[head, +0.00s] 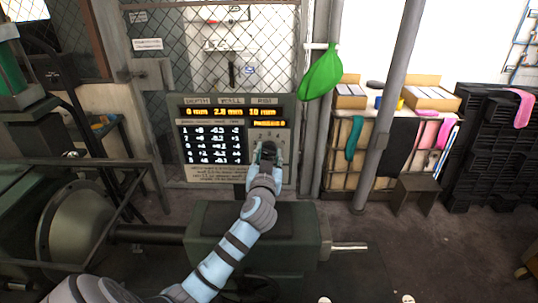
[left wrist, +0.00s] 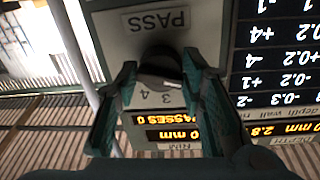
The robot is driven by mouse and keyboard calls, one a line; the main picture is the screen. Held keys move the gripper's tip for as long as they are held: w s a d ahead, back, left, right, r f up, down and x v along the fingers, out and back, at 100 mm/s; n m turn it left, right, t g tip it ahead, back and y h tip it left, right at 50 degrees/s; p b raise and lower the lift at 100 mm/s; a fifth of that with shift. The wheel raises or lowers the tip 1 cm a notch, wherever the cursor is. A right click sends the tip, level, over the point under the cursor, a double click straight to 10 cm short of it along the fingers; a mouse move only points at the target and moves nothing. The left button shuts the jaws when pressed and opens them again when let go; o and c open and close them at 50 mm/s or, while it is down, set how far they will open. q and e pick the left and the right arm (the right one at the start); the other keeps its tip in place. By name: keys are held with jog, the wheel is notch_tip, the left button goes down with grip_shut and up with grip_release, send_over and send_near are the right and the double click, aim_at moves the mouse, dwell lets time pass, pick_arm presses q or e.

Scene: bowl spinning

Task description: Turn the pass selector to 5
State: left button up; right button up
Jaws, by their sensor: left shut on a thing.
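The pass selector is a dark round knob (left wrist: 158,68) on a grey plate marked PASS, seen upside down in the left wrist view. A light pointer mark sits at the knob's lower right there; the numerals 3 and 4 show below it, others are hidden by the fingers. My left gripper (left wrist: 160,85) has its two green-grey fingers on either side of the knob, shut on it. In the head view this gripper (head: 268,152) is at the panel's right side and hides most of the knob. My right gripper is in neither view.
The control panel (head: 231,107) has amber displays for depth, wall and rim, a passes readout that appears to show 0, and a dark number table (head: 211,143). A green machine block (head: 250,235) lies below my left arm. A grey pole (head: 390,100) stands right.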

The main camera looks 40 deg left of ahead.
pick_arm(q)
jog(key=shift+r, duration=0.15)
jog(key=shift+m, duration=0.4)
jog(key=shift+r+m, duration=0.15)
jog(key=shift+m, duration=0.85)
jog(key=m, duration=0.4)
jog(key=shift+r, duration=0.1)
jog(key=m+g, duration=0.1)
jog(key=m, duration=0.5)
jog(key=shift+w+m, duration=0.15)
jog(key=shift+m, duration=0.25)
